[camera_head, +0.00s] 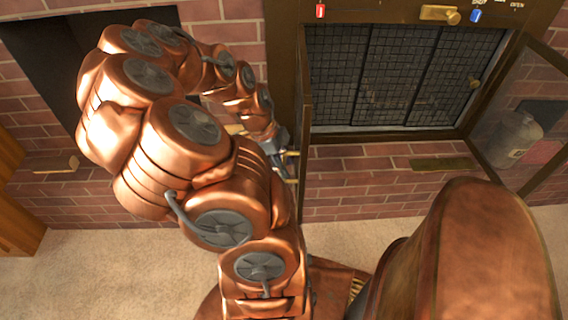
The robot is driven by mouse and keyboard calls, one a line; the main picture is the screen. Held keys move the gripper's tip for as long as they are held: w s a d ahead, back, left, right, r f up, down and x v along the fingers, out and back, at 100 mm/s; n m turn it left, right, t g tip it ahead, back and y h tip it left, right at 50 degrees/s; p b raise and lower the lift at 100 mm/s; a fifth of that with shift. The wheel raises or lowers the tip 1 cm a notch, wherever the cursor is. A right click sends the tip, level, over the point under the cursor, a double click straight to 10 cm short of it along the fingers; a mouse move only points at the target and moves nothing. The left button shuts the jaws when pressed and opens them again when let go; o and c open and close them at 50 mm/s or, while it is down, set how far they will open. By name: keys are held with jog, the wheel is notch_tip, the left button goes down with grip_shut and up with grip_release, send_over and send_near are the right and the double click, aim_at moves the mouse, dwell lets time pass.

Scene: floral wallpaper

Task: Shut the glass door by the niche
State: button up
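A fireplace with a dark mesh screen (375,75) sits in the brick wall, with a bronze-framed glass door on each side. The left door (304,110) stands swung out and is seen almost edge-on. It is the one nearer the dark niche (40,70) at the far left. The right door (535,125) also stands open, angled out to the right. My gripper (291,167) is just left of the left door's frame, its two fingertips apart. I cannot tell whether it touches the door. My arm hides part of the wall.
A red knob (320,11), a brass latch (440,14) and a blue knob (476,16) sit above the screen. A grey canister (510,140) shows through the right door. Beige carpet (110,270) lies below, with a wooden piece (18,200) at the left edge.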

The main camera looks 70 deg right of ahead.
grip_shut()
dwell(0.6)
